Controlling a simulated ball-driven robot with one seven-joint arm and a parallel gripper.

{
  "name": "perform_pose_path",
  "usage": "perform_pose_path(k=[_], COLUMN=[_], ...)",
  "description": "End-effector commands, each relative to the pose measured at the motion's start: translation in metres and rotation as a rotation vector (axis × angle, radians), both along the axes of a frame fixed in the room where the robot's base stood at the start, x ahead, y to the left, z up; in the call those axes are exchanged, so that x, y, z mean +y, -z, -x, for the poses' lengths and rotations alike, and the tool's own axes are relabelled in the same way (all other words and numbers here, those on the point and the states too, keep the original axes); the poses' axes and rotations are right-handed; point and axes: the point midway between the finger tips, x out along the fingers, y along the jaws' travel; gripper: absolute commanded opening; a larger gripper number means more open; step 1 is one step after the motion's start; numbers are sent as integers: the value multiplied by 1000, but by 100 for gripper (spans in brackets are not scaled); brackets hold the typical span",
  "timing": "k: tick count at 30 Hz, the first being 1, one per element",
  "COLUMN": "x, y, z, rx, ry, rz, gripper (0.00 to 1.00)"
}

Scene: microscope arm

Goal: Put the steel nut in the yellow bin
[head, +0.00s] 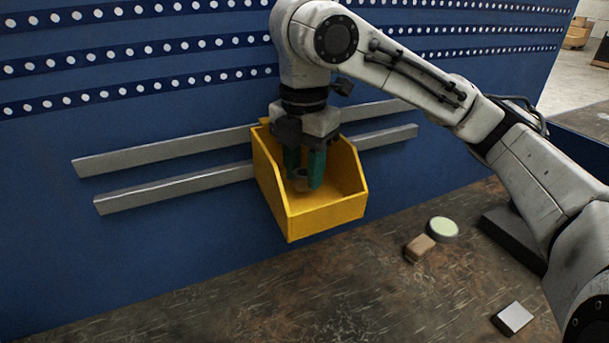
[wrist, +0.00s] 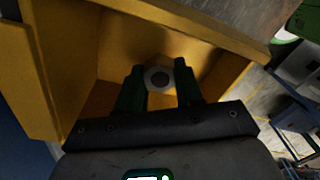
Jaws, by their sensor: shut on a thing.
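The yellow bin (head: 325,217) hangs on the rails of the blue wall panel, its open top facing up. My gripper (head: 302,183) points down into the bin, with its green fingers inside the walls. The steel nut (head: 301,184) is between the fingertips and partly hidden by them. In the wrist view the nut (wrist: 158,79) shows as a grey hexagon with a dark hole, between the two green fingers, with the walls of the bin (wrist: 65,60) around it. I cannot tell whether the nut touches the bin floor.
Two grey rails (head: 165,189) run along the blue panel (head: 60,245). On the dark bench (head: 270,300) lie a brown block (head: 419,247), a round pale-green-topped thing (head: 443,229), a dark block (head: 512,238) and a small white-topped box (head: 514,318). The bench below the bin is clear.

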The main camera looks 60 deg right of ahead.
Motion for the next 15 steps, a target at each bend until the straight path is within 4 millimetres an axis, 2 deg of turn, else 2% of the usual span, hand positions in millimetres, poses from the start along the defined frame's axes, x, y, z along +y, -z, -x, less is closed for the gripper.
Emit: perform_pose_path(k=[4, 15], x=[0, 0], y=[15, 19], z=[1, 1], rx=[-1, -2], ry=[0, 0], rz=[-1, 0], gripper=[2, 2])
